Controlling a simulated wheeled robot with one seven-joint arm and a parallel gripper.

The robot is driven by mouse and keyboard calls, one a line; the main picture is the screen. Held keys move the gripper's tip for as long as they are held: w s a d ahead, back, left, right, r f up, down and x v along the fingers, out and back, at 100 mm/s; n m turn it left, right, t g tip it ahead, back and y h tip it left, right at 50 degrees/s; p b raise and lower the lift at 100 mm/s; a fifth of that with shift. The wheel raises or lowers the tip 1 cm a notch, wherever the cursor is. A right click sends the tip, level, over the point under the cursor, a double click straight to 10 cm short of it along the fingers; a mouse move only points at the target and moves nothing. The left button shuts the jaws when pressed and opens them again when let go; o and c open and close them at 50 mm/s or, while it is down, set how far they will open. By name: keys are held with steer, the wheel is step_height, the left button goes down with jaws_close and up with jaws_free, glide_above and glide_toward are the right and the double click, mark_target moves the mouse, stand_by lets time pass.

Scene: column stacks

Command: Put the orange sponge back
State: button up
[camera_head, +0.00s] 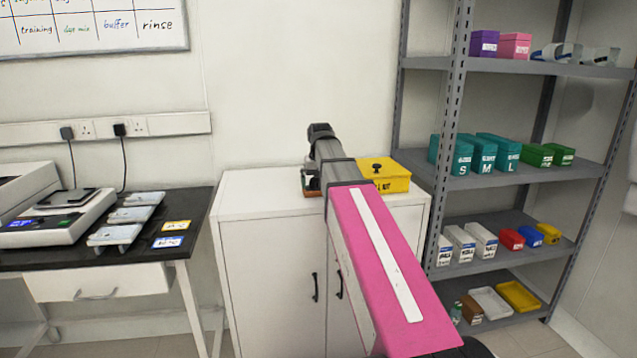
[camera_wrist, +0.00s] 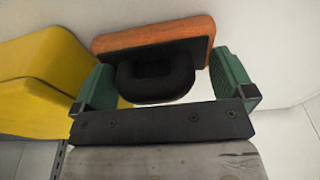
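The orange sponge (camera_wrist: 155,35) is a flat orange-brown block with a black backing and a black looped handle (camera_wrist: 155,75). In the wrist view it lies ahead of my gripper. In the head view its orange edge (camera_head: 312,194) shows low on the white cabinet top, largely hidden by my arm. My gripper (camera_wrist: 164,62) has green fingers spread wide, one on each side of the handle. The fingertips are very close to the handle ends; whether they touch is unclear.
A yellow box (camera_head: 390,182) with a black knob stands close on the right of my gripper, and at the left in the wrist view (camera_wrist: 40,80). A grey shelf unit (camera_head: 500,182) holds boxes and trays. A black-topped bench (camera_head: 190,210) stands left.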

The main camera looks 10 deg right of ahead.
mark_target(319, 190)
steer(key=shift+r, duration=0.1)
step_height(319, 190, up, 12)
steer(key=s, duration=0.1)
steer(key=shift+s, duration=0.35)
stand_by(0.3)
